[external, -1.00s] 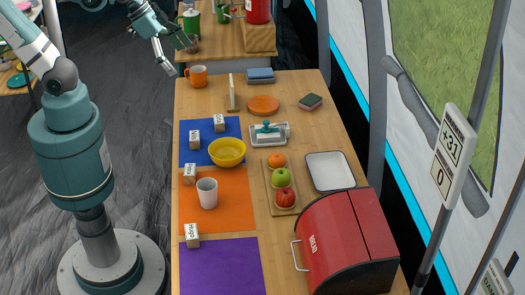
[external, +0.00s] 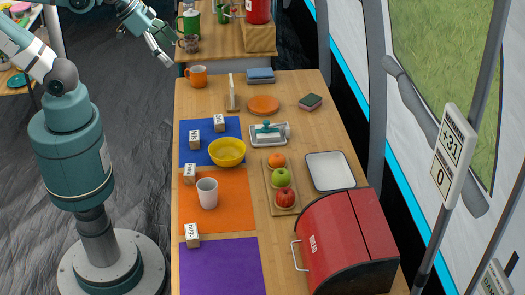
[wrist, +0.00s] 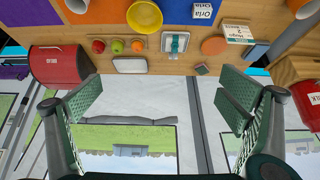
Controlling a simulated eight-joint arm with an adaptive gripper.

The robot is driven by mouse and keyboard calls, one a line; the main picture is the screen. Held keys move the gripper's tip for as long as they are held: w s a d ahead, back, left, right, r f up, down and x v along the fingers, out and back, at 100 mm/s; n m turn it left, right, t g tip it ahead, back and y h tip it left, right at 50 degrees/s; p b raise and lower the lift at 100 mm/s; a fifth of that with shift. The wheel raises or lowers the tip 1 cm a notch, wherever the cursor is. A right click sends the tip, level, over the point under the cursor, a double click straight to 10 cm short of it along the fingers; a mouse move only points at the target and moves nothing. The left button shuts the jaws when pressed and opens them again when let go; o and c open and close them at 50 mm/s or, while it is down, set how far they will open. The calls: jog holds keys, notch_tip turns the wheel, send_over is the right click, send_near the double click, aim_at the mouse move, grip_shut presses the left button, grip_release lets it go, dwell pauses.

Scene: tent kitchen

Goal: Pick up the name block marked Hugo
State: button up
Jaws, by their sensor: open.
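The name block that appears to read Hugo (external: 192,236) stands at the upper left corner of the purple mat (external: 222,268). Another name block (external: 190,174) stands at the orange mat's upper left corner; its lettering is too small to read surely here. Two more name blocks (external: 195,140) (external: 219,122) are on the blue mat. In the wrist view, blocks reading Orla (wrist: 203,10) show at the top edge. My gripper (external: 168,52) is open and empty, raised beyond the far left of the table, well away from the Hugo block. Its two fingers spread wide in the wrist view (wrist: 160,95).
A white cup (external: 207,193) and a yellow bowl (external: 227,152) stand near the blocks. A red bread bin (external: 345,240) fills the near right. An orange mug (external: 197,76) and a standing card (external: 233,92) are at the far end. The purple mat is otherwise clear.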

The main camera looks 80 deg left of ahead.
jog(key=c, duration=1.7)
jog(key=w+d+f+m+g+h+b, duration=0.25)
jog(key=w+d+f+m, duration=0.35)
jog(key=d, duration=0.5)
jog(key=m+g+h+b, duration=0.2)
jog(key=m+g+b, duration=0.2)
jog(key=m+b, duration=0.5)
send_near(191, 230)
jog(key=f+m+p, duration=0.2)
jog(key=shift+w+d+f, duration=0.25)
jog(key=shift+d+f, duration=0.05)
jog(key=shift+d, duration=0.35)
jog(key=shift+b+x, duration=0.6)
jog(key=shift+x, duration=0.7)
